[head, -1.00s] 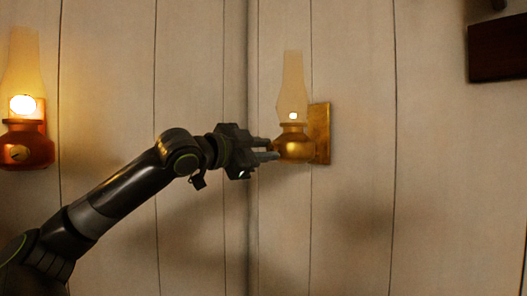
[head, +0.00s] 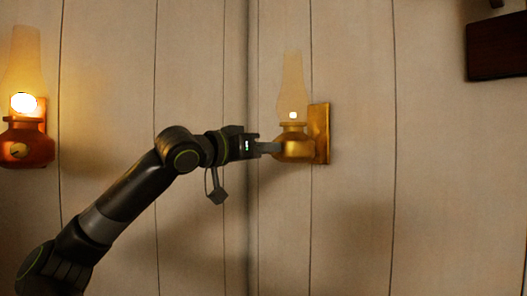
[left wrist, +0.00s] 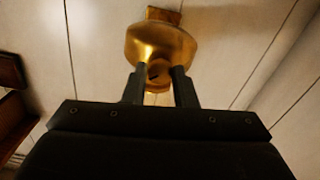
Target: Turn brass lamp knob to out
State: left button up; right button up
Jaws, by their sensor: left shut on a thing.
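The brass lamp (head: 297,147) hangs on the plank wall on a brass back plate, with a tall glass chimney and a small bright flame. It also shows in the left wrist view (left wrist: 160,42). My left gripper (head: 273,148) reaches it from the left, its fingertips at the side of the lamp's bowl. In the left wrist view its two fingers (left wrist: 160,76) close on the brass knob (left wrist: 157,71) at the front of the bowl. The fingers partly hide the knob, and its pointing direction cannot be read. My right gripper is not in view.
A copper-red lamp (head: 27,147) with a larger, brighter flame hangs on the wall at far left. A dark wooden box or shelf (head: 497,47) juts in at upper right.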

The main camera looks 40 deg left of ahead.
pick_arm(q)
jog(key=shift+n+b, duration=0.75)
jog(key=shift+n, duration=4.15)
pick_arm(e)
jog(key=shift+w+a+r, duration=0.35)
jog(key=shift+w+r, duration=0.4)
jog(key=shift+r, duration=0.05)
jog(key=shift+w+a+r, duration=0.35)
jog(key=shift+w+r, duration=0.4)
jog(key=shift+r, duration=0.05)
pick_arm(q)
jog(key=o, duration=1)
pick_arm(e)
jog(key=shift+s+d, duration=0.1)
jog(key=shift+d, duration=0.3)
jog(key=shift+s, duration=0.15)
